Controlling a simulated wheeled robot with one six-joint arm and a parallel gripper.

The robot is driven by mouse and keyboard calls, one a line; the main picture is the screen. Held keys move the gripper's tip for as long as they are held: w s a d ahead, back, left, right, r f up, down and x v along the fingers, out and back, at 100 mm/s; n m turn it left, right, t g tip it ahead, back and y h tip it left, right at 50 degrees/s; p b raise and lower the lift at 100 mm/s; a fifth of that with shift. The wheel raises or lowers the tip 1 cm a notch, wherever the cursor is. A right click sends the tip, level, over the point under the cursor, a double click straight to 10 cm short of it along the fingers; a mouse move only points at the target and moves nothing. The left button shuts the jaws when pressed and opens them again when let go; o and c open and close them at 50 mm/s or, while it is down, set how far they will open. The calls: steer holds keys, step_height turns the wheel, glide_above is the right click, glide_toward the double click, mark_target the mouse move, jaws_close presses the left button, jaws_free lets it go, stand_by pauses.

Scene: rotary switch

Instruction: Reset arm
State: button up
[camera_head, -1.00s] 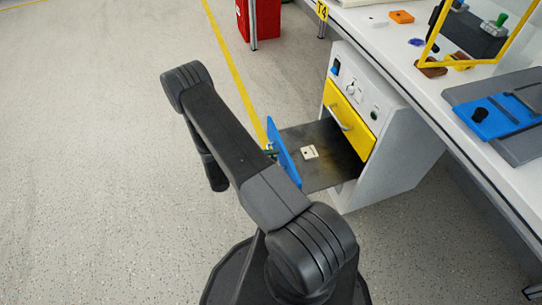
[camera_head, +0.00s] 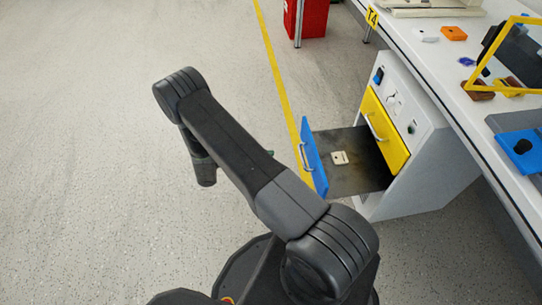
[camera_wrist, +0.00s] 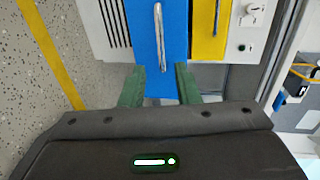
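My gripper (camera_wrist: 159,86) shows two green fingers standing apart with nothing held between them. The open blue drawer (camera_head: 313,155) sticks out from the cabinet, and its front with a metal handle also shows in the wrist view (camera_wrist: 172,75), beyond the fingers. In the head view my arm hides most of the gripper, which is left of the drawer front and apart from its handle. The cabinet panel has a rotary knob (camera_head: 394,99), a blue switch (camera_head: 378,75) and a green button (camera_head: 411,128).
A yellow drawer (camera_head: 385,132) is shut. A small pale block (camera_head: 340,158) lies in the blue drawer. A white workbench (camera_head: 440,75) with a yellow frame (camera_head: 510,60) stands at the right. The floor at the left is clear.

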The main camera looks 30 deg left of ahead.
mark_target(302, 155)
steer(key=b+x, duration=0.1)
steer(key=x, duration=1.3)
steer(key=shift+b, duration=0.4)
steer(key=shift+r, duration=0.1)
